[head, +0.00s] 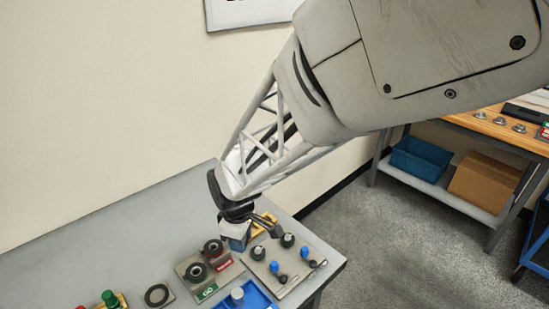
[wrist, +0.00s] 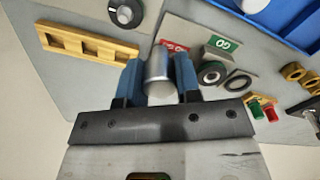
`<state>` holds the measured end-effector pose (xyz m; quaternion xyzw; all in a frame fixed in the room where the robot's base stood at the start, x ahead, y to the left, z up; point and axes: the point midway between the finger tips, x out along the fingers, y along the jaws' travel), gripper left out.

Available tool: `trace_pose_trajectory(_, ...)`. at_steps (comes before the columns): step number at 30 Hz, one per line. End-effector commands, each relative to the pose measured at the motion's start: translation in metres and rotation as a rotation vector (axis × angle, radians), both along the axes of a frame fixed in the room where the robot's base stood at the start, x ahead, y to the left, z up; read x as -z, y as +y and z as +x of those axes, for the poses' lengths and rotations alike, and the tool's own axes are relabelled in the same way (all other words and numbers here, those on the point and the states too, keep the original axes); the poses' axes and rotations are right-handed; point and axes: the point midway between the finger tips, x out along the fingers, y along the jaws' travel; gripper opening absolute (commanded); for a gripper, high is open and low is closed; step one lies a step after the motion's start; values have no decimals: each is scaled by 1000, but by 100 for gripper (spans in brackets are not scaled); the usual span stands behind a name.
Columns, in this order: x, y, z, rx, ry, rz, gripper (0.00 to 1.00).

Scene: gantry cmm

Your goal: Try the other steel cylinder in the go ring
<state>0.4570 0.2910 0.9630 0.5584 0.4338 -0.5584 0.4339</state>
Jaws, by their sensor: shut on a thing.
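My gripper (head: 237,240) is shut on a steel cylinder (wrist: 158,72), which shows between the blue fingers in the wrist view. The go ring (head: 196,272) is a dark ring on a grey stand with a green GO label; it also shows right of my gripper in the wrist view (wrist: 212,73). My gripper is above the table, behind and to the right of the go ring in the head view, and the cylinder is apart from that ring. Another light cylinder (head: 237,294) stands in the blue tray (head: 259,301).
A red-labelled ring (head: 213,247) stands just behind the go ring. A plate with blue and black knobs (head: 284,267) lies to the right. A flat black ring (head: 157,294) lies left. A yellow slotted rack (wrist: 85,45) is left of my gripper in the wrist view.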

Motion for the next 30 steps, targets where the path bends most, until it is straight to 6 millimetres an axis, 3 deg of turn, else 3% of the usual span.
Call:
trace_pose_trajectory(16, -26, 94, -36, 213, -1, 1, 2)
trace_pose_trajectory(22, -31, 111, -46, 258, 0, 0, 2)
trace_pose_trajectory(30, -32, 116, -49, 275, 0, 0, 2)
